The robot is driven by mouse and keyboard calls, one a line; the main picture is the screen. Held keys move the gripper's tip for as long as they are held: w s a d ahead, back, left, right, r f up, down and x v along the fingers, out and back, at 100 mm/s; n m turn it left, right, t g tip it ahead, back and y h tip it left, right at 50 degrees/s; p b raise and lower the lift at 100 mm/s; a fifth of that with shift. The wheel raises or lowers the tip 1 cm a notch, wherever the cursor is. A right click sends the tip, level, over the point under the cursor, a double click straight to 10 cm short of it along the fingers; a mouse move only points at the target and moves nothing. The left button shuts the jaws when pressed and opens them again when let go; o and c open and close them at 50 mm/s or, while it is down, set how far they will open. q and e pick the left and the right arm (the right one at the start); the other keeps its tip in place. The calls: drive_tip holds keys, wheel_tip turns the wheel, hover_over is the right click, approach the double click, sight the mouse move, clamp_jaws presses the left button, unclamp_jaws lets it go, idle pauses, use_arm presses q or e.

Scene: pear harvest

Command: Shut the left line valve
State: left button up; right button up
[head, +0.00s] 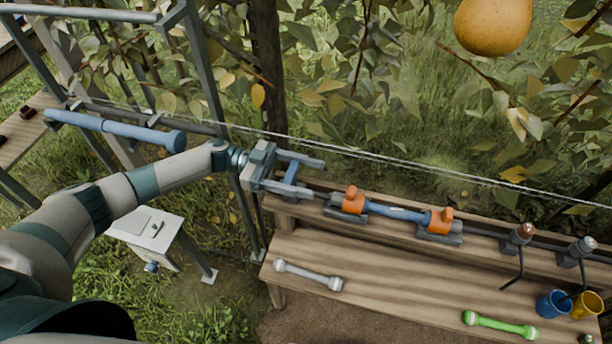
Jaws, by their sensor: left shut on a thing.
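My left gripper (304,177) reaches in from the left to the near-left end of the pipe line behind the bench. Its two grey fingers point right, with a short blue-grey bar (290,173) between them. The gripper is shut on this bar, which looks like the left line valve's handle. The valve body is mostly hidden by the gripper, so I cannot tell the handle's angle. To the right, a blue pipe section (397,213) lies between two orange-topped clamps (353,200). My right gripper is not in view.
The wooden bench (400,290) carries a white dumbbell-shaped piece (308,275), a green one (500,325), a blue cup (553,303) and a yellow cup (587,304). Two fittings with dark levers (520,238) stand at right. A pear (492,25) hangs above; a wire crosses behind.

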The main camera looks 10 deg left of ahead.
use_arm(q)
drive_tip(key=o, duration=1.1)
drive_tip(key=shift+c, duration=0.2)
drive_tip(key=shift+r, duration=0.15)
drive_tip(key=shift+r, duration=0.55)
wheel_tip(320, 180, up, 2)
drive_tip(key=shift+r, duration=0.15)
drive_tip(key=s+d+r+b, duration=0.1)
drive_tip(key=s+d+r, duration=0.2)
drive_tip(key=d+r, duration=0.4)
drive_tip(key=d, duration=0.4)
drive_tip(key=shift+s+r, duration=0.15)
drive_tip(key=shift+s, duration=0.15)
